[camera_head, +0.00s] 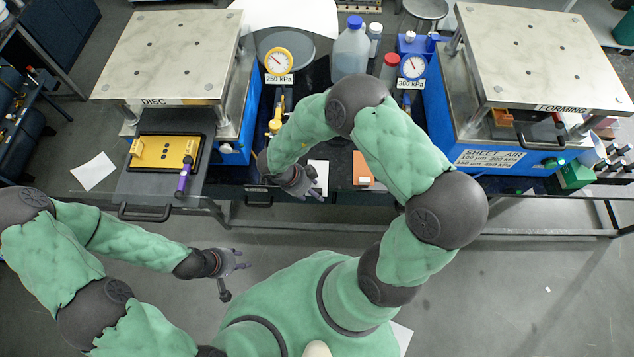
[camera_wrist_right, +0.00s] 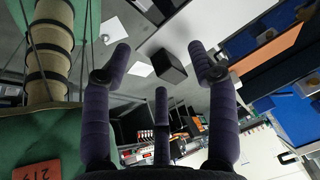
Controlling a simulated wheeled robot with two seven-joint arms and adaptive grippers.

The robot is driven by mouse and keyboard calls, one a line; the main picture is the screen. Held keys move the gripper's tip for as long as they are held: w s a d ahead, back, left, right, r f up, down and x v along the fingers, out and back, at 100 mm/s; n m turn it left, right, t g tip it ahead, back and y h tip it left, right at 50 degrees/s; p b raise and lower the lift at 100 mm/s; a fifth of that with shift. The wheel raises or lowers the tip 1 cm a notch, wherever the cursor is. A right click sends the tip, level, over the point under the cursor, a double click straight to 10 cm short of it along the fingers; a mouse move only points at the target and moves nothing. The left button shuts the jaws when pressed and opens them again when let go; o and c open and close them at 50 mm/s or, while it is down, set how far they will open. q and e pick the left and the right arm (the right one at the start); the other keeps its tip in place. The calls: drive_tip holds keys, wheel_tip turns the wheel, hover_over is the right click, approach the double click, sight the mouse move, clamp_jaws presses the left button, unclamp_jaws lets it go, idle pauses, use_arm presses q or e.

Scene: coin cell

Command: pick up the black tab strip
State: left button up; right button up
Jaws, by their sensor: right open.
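I cannot pick out the black tab strip for certain in either view. My right gripper (camera_head: 303,183) hangs at the front edge of the workbench, left of the orange block (camera_head: 362,168). In the right wrist view the right gripper (camera_wrist_right: 160,60) is open, its dark fingers spread with nothing between them. A black box-shaped thing (camera_wrist_right: 170,66) shows beyond the fingertips, apart from them. My left gripper (camera_head: 238,264) is over the floor in front of the bench, with its fingers spread and empty.
The DISC press (camera_head: 172,50) stands left with a yellow plate (camera_head: 163,152) and purple-handled tool (camera_head: 184,175). The FORMING press (camera_head: 540,55) stands right. Gauges (camera_head: 278,61) and (camera_head: 413,66) and a large bottle (camera_head: 350,50) stand between. A white sheet (camera_head: 318,175) lies near the right gripper.

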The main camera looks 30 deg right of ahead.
drive_tip(key=c, duration=1.1)
drive_tip(key=shift+o, duration=0.2)
